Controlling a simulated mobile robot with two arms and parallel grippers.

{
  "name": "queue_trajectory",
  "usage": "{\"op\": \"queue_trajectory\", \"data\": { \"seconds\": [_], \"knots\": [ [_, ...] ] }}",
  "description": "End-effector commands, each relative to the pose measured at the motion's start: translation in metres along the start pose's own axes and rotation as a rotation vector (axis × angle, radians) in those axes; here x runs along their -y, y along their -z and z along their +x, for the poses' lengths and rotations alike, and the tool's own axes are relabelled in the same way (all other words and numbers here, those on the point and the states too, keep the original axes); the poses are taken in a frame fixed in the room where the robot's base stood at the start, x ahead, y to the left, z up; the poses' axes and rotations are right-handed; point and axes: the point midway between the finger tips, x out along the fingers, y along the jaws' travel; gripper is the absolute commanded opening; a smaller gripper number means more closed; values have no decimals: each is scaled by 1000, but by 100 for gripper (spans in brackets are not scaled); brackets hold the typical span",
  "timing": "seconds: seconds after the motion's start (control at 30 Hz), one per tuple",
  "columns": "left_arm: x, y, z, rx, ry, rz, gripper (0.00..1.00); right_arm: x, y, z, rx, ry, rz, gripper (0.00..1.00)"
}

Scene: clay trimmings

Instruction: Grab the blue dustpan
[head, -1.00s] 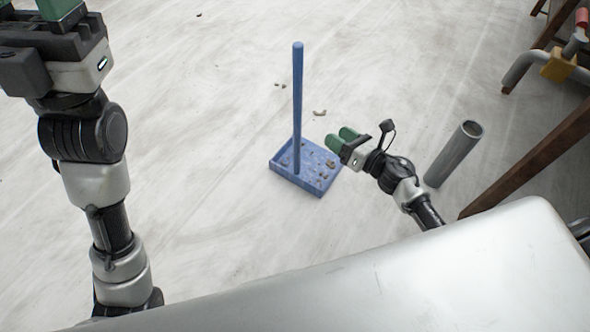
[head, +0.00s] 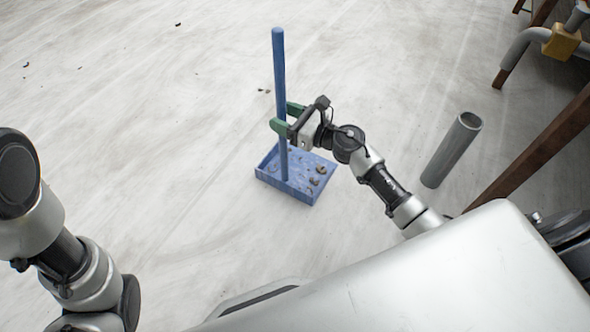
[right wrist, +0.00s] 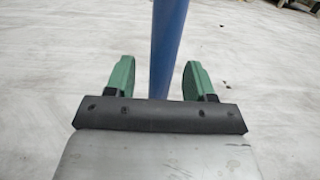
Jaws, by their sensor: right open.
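The blue dustpan (head: 297,180) stands on the floor with its long handle (head: 279,75) upright. Small brown clay bits lie in its pan. My right gripper (head: 283,115) is open at the lower half of the handle, with its green fingers either side of it in the head view. In the right wrist view the handle (right wrist: 168,45) rises between the two green fingers (right wrist: 158,80), with a gap on each side. My left gripper is out of the head view; only part of my left arm shows.
A grey pipe (head: 451,150) stands on the floor right of the dustpan. A few clay crumbs (head: 264,91) lie on the floor beyond the dustpan. The floor to the left is mostly clear.

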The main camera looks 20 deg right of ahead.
Motion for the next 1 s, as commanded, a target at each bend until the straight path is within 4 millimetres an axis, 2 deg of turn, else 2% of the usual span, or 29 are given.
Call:
{"op": "queue_trajectory", "data": {
  "seconds": [0.1, 0.2, 0.47, 0.8, 1.0],
  "knots": [
    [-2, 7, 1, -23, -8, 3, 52, 1, 2, 19, 2, 1, 1, 54],
    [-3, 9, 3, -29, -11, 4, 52, 1, 2, 27, 1, 1, 1, 54],
    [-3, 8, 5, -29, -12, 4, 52, 1, 1, 28, -1, 1, 2, 54],
    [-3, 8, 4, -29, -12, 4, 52, 1, 1, 28, -1, 1, 2, 2],
    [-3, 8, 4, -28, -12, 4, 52, 1, 1, 28, -1, 1, 2, 0]
  ]
}}
